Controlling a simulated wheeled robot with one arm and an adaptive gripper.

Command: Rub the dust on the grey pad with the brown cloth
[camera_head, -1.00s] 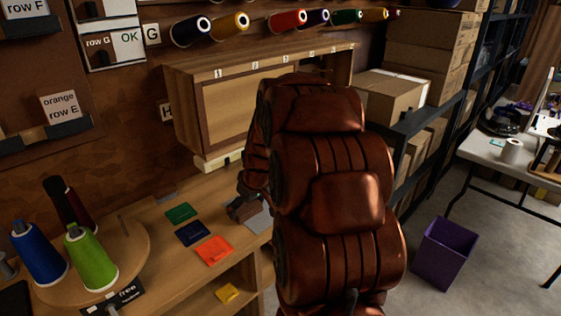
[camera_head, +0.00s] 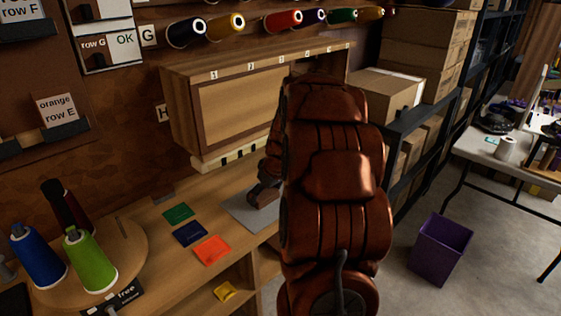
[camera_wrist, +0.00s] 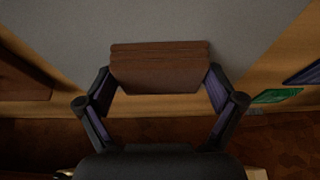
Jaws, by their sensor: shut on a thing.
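The grey pad (camera_head: 238,211) lies flat on the wooden bench, partly hidden behind my arm in the head view. It fills the upper middle of the wrist view (camera_wrist: 160,22). The brown cloth (camera_wrist: 160,68) looks like a folded, block-like piece between my fingertips. My gripper (camera_wrist: 160,82) is shut on it. In the head view the cloth (camera_head: 262,196) is low over the pad's right part, and I cannot tell whether it touches. I cannot make out dust on the pad.
Green (camera_head: 178,213), blue (camera_head: 190,233) and orange (camera_head: 212,250) squares lie left of the pad. A round board with thread cones (camera_head: 90,262) is farther left. A wooden cabinet (camera_head: 225,110) stands behind the pad. A purple bin (camera_head: 440,250) is on the floor at right.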

